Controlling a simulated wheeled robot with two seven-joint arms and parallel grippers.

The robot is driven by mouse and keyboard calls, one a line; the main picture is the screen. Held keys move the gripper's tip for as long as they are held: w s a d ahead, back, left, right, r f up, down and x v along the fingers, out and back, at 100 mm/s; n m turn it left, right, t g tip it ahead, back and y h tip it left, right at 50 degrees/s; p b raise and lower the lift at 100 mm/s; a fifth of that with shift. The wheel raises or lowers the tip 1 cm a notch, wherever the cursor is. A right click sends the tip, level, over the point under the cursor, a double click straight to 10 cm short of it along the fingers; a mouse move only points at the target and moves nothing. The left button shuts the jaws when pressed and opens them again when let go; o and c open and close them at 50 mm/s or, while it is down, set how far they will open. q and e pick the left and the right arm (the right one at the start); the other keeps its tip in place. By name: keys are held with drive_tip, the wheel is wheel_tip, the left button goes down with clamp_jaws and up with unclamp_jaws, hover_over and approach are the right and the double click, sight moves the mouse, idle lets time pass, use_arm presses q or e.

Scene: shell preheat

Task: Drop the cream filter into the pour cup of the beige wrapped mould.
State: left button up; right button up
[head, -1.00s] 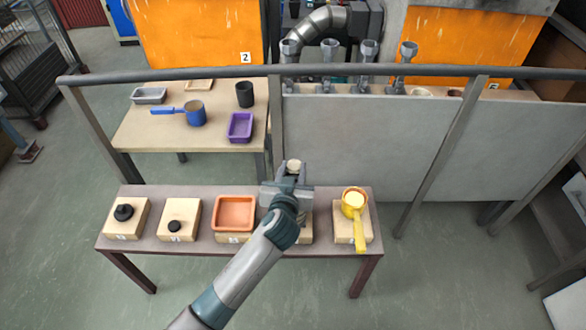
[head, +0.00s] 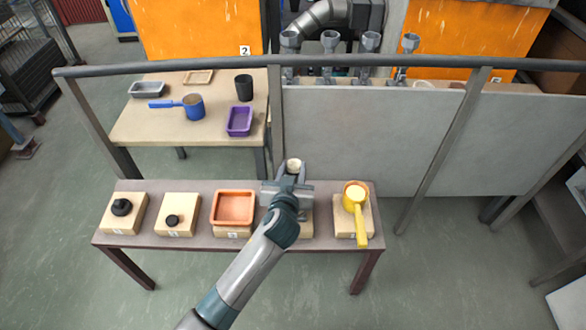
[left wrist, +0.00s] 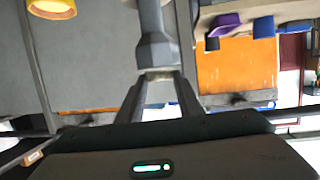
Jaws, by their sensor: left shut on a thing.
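My left gripper (head: 293,175) is shut on the cream filter (head: 294,164), a small pale round piece at its fingertips. It holds the filter near the back edge of the brown table, seemingly above it. In the left wrist view the two fingers (left wrist: 158,92) point away, with a narrow pale strip between their tips. Several grey pour cups, such as the leftmost one (head: 290,40), rise behind the grey panels at the back. What they stand on is mostly hidden, and I cannot tell which belongs to the beige wrapped mould. My right gripper is not in view.
The brown table (head: 200,243) bears wooden blocks with black pieces, an orange tray (head: 233,207) and a yellow ladle (head: 357,206). A rail (head: 400,76) and grey panels (head: 360,140) stand between it and the cups. A purple tray (head: 240,121) sits on the rear table.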

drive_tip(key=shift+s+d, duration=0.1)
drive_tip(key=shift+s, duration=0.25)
use_arm(q)
drive_tip(key=o, duration=1.1)
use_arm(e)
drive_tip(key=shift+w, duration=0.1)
use_arm(q)
drive_tip(key=shift+s, duration=0.1)
drive_tip(key=shift+s, duration=0.2)
drive_tip(key=b+v, duration=0.2)
drive_tip(key=v, duration=1.5)
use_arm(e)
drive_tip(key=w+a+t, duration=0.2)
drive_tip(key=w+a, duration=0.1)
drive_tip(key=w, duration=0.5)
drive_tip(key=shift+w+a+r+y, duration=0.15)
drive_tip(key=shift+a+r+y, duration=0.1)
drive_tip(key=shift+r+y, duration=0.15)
